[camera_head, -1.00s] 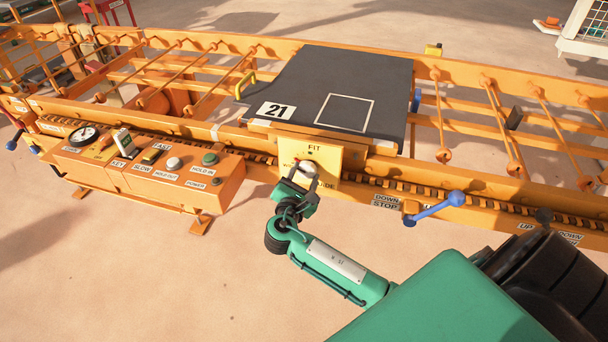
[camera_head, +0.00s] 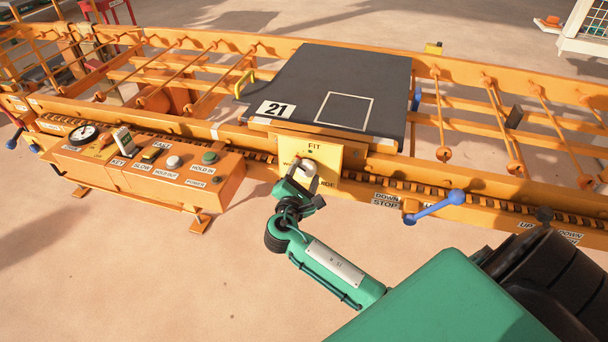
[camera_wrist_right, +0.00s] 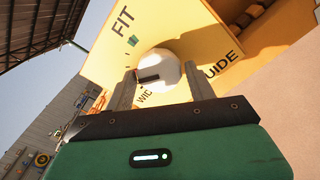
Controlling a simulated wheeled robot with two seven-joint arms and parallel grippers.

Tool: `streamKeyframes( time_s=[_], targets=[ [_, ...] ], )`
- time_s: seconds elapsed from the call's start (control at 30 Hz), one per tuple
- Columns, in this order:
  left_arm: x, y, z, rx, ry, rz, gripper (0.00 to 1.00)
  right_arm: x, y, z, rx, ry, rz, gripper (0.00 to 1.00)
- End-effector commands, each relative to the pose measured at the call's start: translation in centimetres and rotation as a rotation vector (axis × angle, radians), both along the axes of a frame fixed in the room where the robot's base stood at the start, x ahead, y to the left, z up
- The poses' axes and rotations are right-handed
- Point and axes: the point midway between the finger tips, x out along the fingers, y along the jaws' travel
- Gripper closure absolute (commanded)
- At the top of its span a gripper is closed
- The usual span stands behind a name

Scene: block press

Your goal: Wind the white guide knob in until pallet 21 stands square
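Pallet 21 (camera_head: 303,88) is a dark slab with a white "21" label, lying across the orange conveyor; I cannot tell whether it is exactly square to the rails. The white guide knob (camera_head: 308,168) is on the yellow plate (camera_head: 327,160) marked FIT, WIDE and GUIDE at the conveyor's near side. My right gripper (camera_head: 306,180) is at the knob. In the right wrist view its two fingers (camera_wrist_right: 159,75) lie close on either side of the white knob (camera_wrist_right: 166,65), which has a dark mark on its face. My left gripper is not in view.
A control box (camera_head: 150,170) with a dial, switches and buttons stands left of the plate. A blue lever (camera_head: 435,207) by the DOWN STOP label sticks out to the right of my right gripper. The floor (camera_head: 170,275) in front is clear.

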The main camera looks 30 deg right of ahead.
Motion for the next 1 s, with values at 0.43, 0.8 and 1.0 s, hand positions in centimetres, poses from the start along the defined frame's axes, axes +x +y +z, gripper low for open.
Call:
streamKeyframes(
  time_s=[0.43, 0.8, 1.0],
  targets=[
    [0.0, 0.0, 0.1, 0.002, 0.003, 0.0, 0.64, -0.3, 0.4, 0.0, 0.0, 0.0, 0.001, 0.3],
    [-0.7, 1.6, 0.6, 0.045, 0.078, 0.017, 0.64, -5.2, 6.1, 0.0, 0.004, 0.002, 0.002, 0.3],
    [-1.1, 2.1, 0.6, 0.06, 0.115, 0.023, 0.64, -7.7, 9.0, 0.0, 0.002, 0.001, 0.001, 0.3]
  ],
)
